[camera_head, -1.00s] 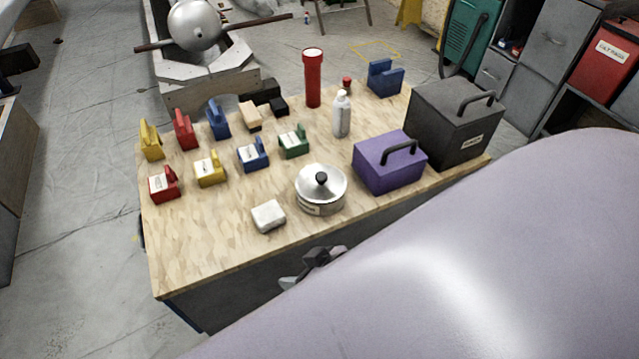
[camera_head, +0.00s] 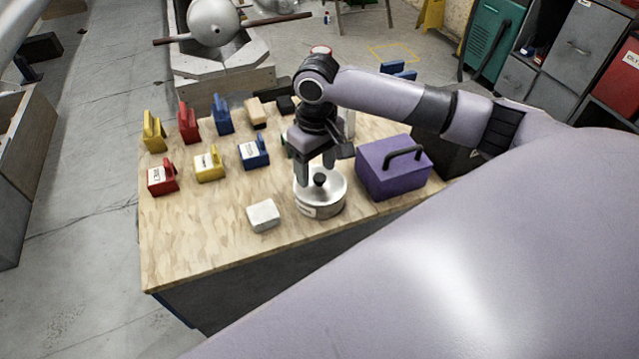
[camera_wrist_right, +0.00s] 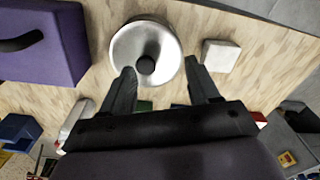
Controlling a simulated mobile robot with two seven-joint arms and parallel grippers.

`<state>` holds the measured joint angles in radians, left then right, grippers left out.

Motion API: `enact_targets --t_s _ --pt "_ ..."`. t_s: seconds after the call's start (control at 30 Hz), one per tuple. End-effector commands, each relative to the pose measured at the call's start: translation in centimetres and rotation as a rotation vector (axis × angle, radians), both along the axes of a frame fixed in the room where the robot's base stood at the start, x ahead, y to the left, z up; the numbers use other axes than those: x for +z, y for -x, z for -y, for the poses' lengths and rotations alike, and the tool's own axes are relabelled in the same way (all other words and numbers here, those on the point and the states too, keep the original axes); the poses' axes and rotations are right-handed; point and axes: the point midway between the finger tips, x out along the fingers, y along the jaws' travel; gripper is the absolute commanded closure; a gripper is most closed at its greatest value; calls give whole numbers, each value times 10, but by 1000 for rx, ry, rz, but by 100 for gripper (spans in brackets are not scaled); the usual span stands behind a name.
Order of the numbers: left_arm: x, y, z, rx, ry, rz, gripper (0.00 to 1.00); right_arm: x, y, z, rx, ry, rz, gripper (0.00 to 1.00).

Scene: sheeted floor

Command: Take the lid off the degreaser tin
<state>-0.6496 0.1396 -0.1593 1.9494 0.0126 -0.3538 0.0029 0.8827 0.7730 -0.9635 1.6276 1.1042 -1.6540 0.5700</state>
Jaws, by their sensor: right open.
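The degreaser tin (camera_head: 322,206) is a round silver tin on the wooden bench, near its front edge, with a label on its side. Its silver lid (camera_head: 336,184) sits on top and has a black knob (camera_head: 320,180). My right gripper (camera_head: 315,176) hangs over the tin, pointing down, with its fingers at the lid's far side. In the right wrist view the fingers (camera_wrist_right: 157,78) are apart and empty, and the knob (camera_wrist_right: 146,65) lies just beyond their tips, nearer the left finger. My left gripper is not in view.
A purple box with a black handle (camera_head: 393,168) stands close to the right of the tin. A white block (camera_head: 263,215) lies to its left. Several coloured blocks stand farther left. My right arm hides part of the bench's back. The bench's front left is clear.

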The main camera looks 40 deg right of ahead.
Motion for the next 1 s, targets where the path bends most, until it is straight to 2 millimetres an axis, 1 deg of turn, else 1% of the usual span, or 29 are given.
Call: enact_targets --t_s 0.03,0.1,0.17,0.23,0.47,0.6,0.7,0.8,1.0 --pt "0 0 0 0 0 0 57 8 -5 10 -30 9 -2 39" --pt "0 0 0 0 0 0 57 14 -8 17 -60 12 -10 39" --pt "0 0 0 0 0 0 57 16 -10 22 -77 14 -13 39" --pt "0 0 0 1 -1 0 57 14 -10 24 -88 15 -18 39" --pt "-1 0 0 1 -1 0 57 -11 -12 23 -88 14 -18 39" --pt "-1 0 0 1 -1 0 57 -33 -14 22 -87 15 -18 39" --pt "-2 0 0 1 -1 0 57 -46 -14 22 -86 14 -16 39" --pt "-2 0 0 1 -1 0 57 -52 -14 22 -86 15 -16 39" --pt "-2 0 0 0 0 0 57 -53 -14 22 -85 13 -15 39"
